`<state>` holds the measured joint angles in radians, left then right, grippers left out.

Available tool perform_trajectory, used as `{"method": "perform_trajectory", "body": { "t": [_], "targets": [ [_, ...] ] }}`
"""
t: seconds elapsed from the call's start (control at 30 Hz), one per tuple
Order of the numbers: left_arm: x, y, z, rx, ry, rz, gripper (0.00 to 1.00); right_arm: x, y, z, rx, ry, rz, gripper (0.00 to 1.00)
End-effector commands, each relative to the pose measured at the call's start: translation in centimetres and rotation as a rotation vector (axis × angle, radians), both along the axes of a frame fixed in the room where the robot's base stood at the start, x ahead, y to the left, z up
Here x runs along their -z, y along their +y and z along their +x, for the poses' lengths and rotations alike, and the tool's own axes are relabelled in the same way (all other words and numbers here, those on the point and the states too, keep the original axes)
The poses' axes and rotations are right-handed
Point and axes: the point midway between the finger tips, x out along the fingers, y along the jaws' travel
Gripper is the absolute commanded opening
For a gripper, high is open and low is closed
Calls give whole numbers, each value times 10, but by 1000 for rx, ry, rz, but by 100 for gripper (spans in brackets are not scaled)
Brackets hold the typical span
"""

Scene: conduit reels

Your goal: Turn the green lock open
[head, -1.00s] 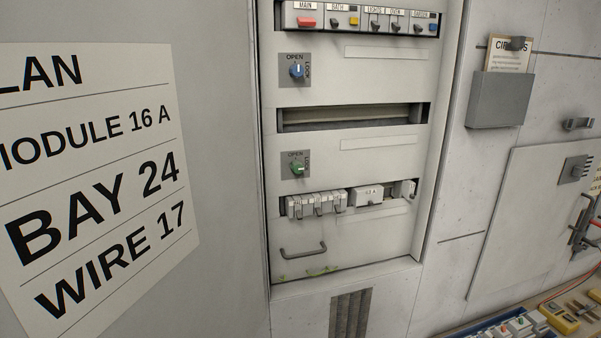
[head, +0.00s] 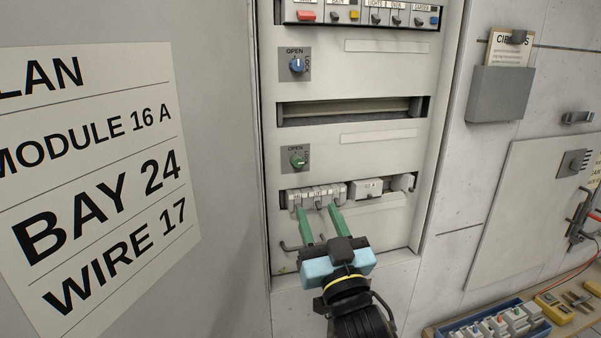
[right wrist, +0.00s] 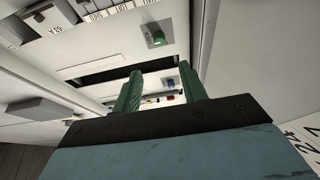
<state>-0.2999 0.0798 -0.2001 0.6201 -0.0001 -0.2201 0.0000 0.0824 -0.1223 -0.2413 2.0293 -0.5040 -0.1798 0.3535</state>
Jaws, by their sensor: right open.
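The green lock (head: 297,161) is a small round knob on a grey square plate in the open cabinet, with OPEN printed above it and a label at its right side. My left gripper is not in view.
A blue lock (head: 297,65) sits higher on the panel, with a dark slot (head: 350,110) between the two. Small white breakers (head: 318,195) sit below the green lock. The cabinet door (head: 215,250) stands open at left. A blue tray (head: 500,325) lies at bottom right.

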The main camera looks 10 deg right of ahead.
Motion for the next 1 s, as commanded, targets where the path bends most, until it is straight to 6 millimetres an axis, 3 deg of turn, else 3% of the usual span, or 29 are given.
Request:
{"method": "perform_trajectory", "body": {
  "t": [0.6,1.0],
  "targets": [
    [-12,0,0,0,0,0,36,-41,12,101,0,4,0,42],
    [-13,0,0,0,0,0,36,-47,14,118,-1,5,-1,42]
  ]
}}
